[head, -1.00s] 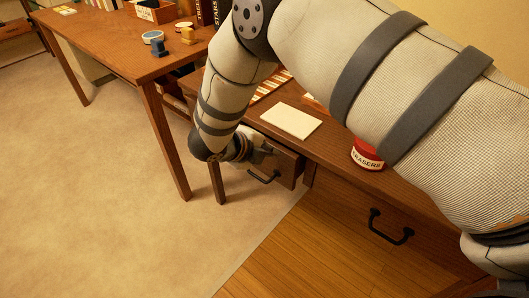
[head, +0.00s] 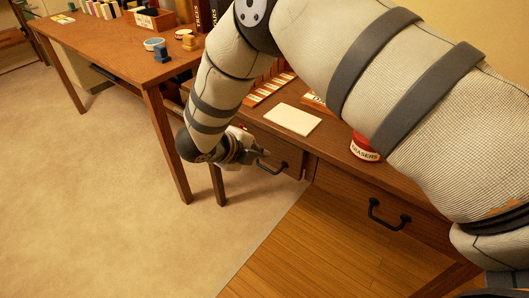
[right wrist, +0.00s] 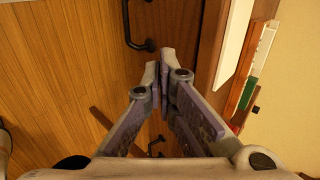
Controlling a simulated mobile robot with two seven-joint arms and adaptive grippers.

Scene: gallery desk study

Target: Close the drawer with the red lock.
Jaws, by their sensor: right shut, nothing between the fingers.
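The desk's left drawer (head: 288,156) has a brown wooden front with a black handle (head: 272,169). Its front now looks about level with the desk front, but my right gripper and arm hide its left part. No lock can be made out clearly; a small red patch shows just above my gripper, too small to tell. My right gripper (head: 262,152) is at the drawer front, its fingers together and empty. My left gripper is not in view.
A second drawer with a black handle (head: 389,216) is at the right. A cream pad (head: 292,119) and a red eraser tub (head: 364,147) stand on the desk. Another table (head: 120,50) is at the back left. Open carpet (head: 110,210) lies in front.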

